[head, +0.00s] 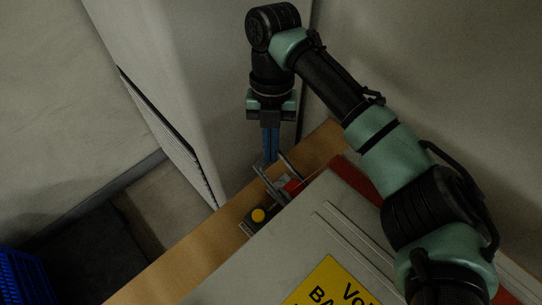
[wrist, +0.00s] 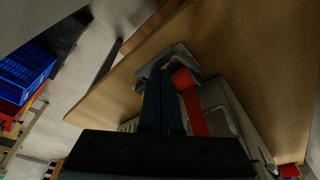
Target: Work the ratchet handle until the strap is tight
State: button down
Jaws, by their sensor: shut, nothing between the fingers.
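A red strap (head: 293,187) runs beside the ratchet and shows in the wrist view (wrist: 195,115). My gripper (head: 270,160) points down with its blue fingers together and empty. Its tips are close by the handle end; I cannot tell whether they touch it. In the wrist view my fingers (wrist: 161,80) hide part of the ratchet.
A yellow round knob (head: 258,215) sits beside the ratchet on the wooden board (head: 180,262). The grey cover (head: 270,265) bears a yellow warning label (head: 330,288). A pale cabinet (head: 175,70) stands close behind my gripper. A blue crate (head: 22,275) is at lower left.

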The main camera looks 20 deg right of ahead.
jog(key=shift+d+b+x, duration=0.15)
jog(key=shift+b+x, duration=0.1)
jog(key=shift+x, duration=0.6)
jog(key=shift+d+b+x, duration=0.1)
jog(key=shift+b+x, duration=0.15)
jog(key=shift+x, duration=0.6)
jog(key=shift+w+f, duration=0.1)
jog(key=shift+w, duration=0.05)
jog(key=shift+w+d+r, duration=0.35)
jog(key=shift+w+d, duration=0.1)
jog(key=shift+w, duration=0.2)
jog(key=shift+w+r, duration=0.15)
jog(key=shift+w, duration=0.65)
jog(key=shift+d+r, duration=0.1)
jog(key=s+a+p+v, duration=0.1)
jog(key=p+v, duration=0.3)
jog(key=v, duration=0.6)
jog(key=shift+s+r, duration=0.3)
jog(key=shift+s, duration=0.2)
